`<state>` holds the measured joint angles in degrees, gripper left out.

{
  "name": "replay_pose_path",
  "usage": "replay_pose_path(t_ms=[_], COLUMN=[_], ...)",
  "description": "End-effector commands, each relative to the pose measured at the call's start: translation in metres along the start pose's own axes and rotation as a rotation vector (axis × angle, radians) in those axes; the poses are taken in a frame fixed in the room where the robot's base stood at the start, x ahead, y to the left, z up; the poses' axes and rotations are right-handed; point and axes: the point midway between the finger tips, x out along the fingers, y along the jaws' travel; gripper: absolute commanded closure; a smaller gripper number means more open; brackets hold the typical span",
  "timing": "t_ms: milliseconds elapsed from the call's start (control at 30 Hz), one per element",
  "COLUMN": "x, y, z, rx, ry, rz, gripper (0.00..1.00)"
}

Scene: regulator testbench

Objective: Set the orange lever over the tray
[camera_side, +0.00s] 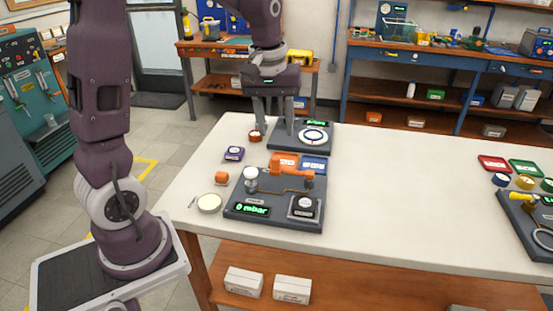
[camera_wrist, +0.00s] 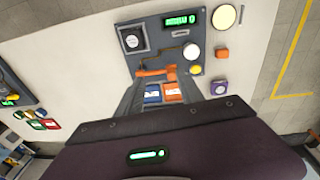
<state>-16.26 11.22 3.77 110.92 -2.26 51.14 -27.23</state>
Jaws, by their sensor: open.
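The orange lever (camera_side: 290,170) sits at the back edge of a dark grey regulator panel (camera_side: 272,211), roughly level, its pivot at the right end in the side view. It also shows in the wrist view (camera_wrist: 155,73). An orange tray (camera_side: 284,157) and a blue tray (camera_side: 315,163) lie side by side just behind the lever; the wrist view shows the orange tray (camera_wrist: 173,92) and blue tray (camera_wrist: 152,94) too. My gripper (camera_side: 273,122) is open and empty, pointing down, behind and above the trays, apart from the lever. In the wrist view its fingers flank the trays.
A second dark unit with a white ring (camera_side: 313,137) stands near my gripper. A purple box (camera_side: 234,153), an orange block (camera_side: 221,177) and a cream disc (camera_side: 209,203) lie left of the panel. The white bench (camera_side: 400,190) is clear to the right until another unit.

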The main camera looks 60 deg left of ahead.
Motion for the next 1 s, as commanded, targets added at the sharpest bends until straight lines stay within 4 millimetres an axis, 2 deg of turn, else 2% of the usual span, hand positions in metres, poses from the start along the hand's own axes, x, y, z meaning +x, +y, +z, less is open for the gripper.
replay_pose_path(t_ms=[33, 100, 200, 367, 533, 700, 933, 1000], x=[0.024, 0.048, 0.070, 0.094, 0.126, 0.143, 0.144, 0.144], y=[-0.004, -0.009, -0.014, -0.017, -0.019, -0.020, -0.020, -0.020], z=[-0.020, -0.040, -0.054, -0.055, -0.052, -0.050, -0.050, -0.050], rx=[-0.078, -0.168, -0.241, -0.259, -0.257, -0.255, -0.254, -0.254], ry=[-0.033, -0.061, -0.081, -0.089, -0.089, -0.087, -0.085, -0.085], rz=[-0.029, -0.057, -0.080, -0.087, -0.086, -0.084, -0.083, -0.083], gripper=[0.56, 0.56, 0.56, 0.56, 0.56, 0.56, 0.56, 0.68])
